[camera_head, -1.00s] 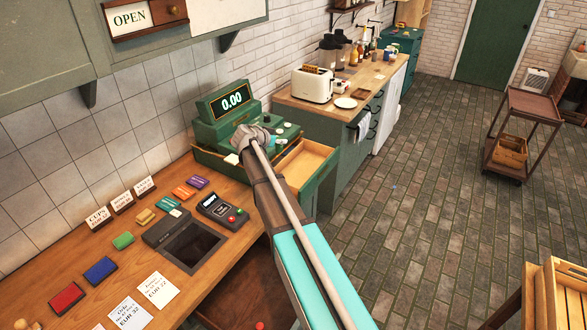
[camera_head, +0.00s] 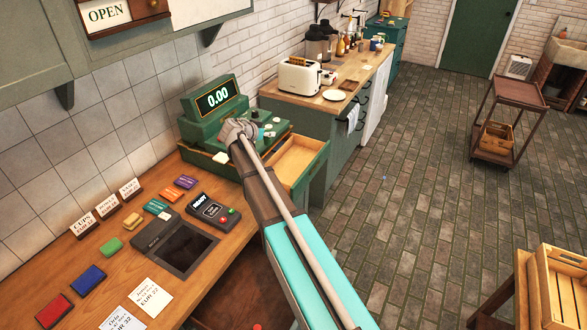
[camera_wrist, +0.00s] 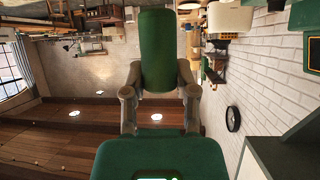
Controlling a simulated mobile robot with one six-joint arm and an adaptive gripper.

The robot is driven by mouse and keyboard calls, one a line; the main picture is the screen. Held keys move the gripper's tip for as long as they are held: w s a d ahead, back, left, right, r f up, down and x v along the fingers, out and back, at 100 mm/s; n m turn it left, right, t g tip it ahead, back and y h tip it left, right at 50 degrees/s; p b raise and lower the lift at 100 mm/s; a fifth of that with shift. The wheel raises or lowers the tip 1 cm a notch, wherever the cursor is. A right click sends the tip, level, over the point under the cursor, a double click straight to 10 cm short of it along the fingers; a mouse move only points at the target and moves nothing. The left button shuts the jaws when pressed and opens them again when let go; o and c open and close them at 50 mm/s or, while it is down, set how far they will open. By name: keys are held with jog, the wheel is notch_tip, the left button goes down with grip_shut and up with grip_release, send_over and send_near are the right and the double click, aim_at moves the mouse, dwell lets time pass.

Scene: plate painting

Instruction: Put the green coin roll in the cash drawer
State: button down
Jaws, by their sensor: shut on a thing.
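The green coin roll (camera_wrist: 157,50) is a dark green cylinder, held upright in the wrist view between the two fingers of my gripper (camera_wrist: 160,95). In the head view my gripper (camera_head: 237,131) is over the front of the green cash register (camera_head: 213,105), and the roll is hidden there. The cash drawer (camera_head: 298,158) is pulled open below the register. Its right part shows a bare wooden floor. My gripper and arm hide its middle.
A card reader (camera_head: 213,210), a dark tray (camera_head: 185,248), colored packs and price cards lie on the wooden counter (camera_head: 205,283). A toaster (camera_head: 299,77) stands on the back counter. A brown trolley (camera_head: 495,110) and wooden crate (camera_head: 560,290) are at right on the brick floor.

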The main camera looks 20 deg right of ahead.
jog(key=s+d+f+n+t+b, duration=0.1)
jog(key=s+f+b, duration=0.5)
jog(key=s, duration=0.6)
jog(key=shift+s+f+b, duration=0.35)
jog(key=shift+f, duration=0.1)
jog(key=b, duration=0.9)
send_over(283, 179)
jog(key=f, duration=0.9)
jog(key=shift+s+a, duration=0.2)
jog(key=shift+s, duration=0.2)
jog(key=shift+w+d+f+b, duration=0.15)
jog(key=shift+w+f+b, duration=0.3)
jog(key=shift+f+b, duration=0.3)
jog(key=shift+s+f+b, duration=0.1)
jog(key=shift+f+b, duration=1.15)
